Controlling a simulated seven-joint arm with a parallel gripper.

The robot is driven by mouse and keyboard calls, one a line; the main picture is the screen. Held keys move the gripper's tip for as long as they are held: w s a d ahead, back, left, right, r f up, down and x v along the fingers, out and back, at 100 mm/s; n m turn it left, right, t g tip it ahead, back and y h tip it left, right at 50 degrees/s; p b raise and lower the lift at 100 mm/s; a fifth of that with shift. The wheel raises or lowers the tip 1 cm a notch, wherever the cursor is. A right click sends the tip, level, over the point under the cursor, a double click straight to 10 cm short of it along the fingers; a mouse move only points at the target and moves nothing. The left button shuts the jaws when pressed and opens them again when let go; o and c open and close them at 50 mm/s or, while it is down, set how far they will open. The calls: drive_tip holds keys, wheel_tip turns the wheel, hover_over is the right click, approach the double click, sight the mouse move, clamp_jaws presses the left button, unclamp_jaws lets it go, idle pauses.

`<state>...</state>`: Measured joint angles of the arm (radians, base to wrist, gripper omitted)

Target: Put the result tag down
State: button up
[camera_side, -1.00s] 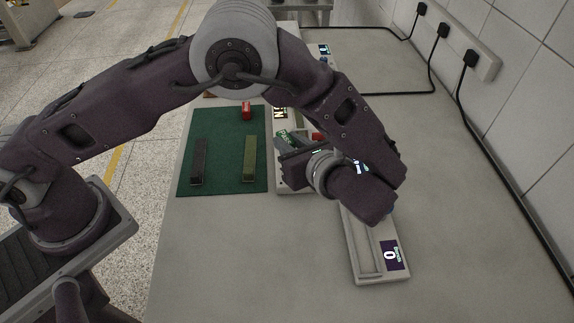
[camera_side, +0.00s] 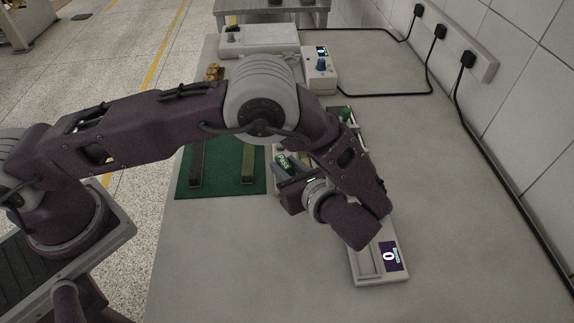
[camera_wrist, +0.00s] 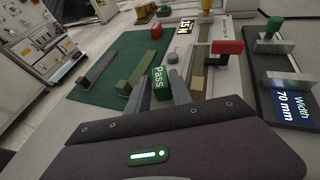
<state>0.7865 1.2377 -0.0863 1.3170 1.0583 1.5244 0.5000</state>
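A green result tag reading "Pass" (camera_wrist: 160,84) is held between the two fingertips of my gripper (camera_wrist: 165,88) in the wrist view. My gripper is shut on the tag. The green mat (camera_wrist: 105,62) carries a dark grey bar (camera_wrist: 97,70), an olive-green bar (camera_wrist: 137,73) and a small red block (camera_wrist: 156,30). I cannot tell the tag's exact height above the surface.
A "Width 70 mm" device (camera_wrist: 284,97) stands farther right. A pale tray with a "0" display (camera_side: 390,256) lies in front. Bench is clear at front left.

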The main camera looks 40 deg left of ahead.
drive_tip(key=shift+w+d, duration=0.1)
drive_tip(key=shift+d+r, duration=0.1)
drive_tip(key=shift+r, duration=0.1)
drive_tip(key=v, duration=1.2)
drive_tip(key=s+a+r+n+g+h, duration=0.2)
drive_tip(key=a+r+n+h, duration=0.25)
drive_tip(key=a+r, duration=0.4)
drive_tip(key=s+a+r+n+g+h, duration=0.2)
drive_tip(key=a+r+n+h, duration=0.1)
drive_tip(key=a+r+n, duration=0.5)
drive_tip(key=s+a+r+n+t+h, duration=0.1)
drive_tip(key=s+a+n+t+h, duration=0.1)
drive_tip(key=s+n, duration=0.3)
drive_tip(key=s+a+r+n+t+h, duration=0.2)
drive_tip(key=s+n, duration=0.3)
drive_tip(key=s, duration=0.4)
drive_tip(key=shift+r+t+h, duration=0.3)
drive_tip(key=shift+r+h, duration=0.05)
drive_tip(key=shift+h, duration=0.2)
drive_tip(key=shift+s+a, duration=0.1)
